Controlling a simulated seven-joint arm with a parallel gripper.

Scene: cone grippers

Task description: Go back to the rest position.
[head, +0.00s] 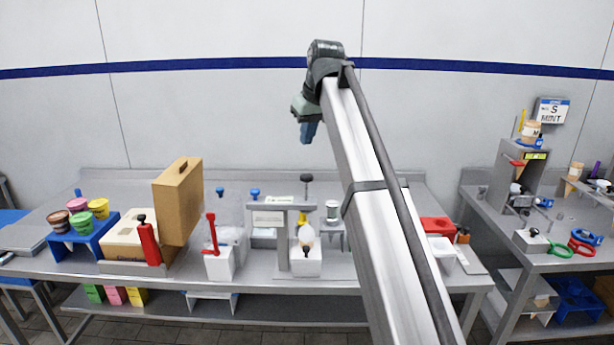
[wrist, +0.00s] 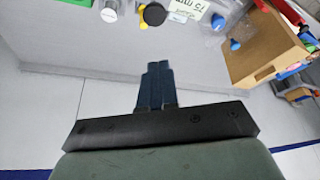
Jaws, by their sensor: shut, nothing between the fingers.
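My gripper (head: 309,132) is raised high above the back of the steel table (head: 340,270), in front of the white wall, at the end of my long arm. Its blue fingers point down in the head view. In the wrist view the blue fingers (wrist: 154,84) lie together, shut, with nothing held between them. The gripper is clear of everything on the table. No marker of a rest position shows.
Below stand a tan box (head: 178,205), a red-handled white holder (head: 218,260), a grey stand (head: 283,240) and a blue rack (head: 85,243) with colored tubs. A second steel table (head: 510,275) with a dispenser stands at right. The air around the gripper is free.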

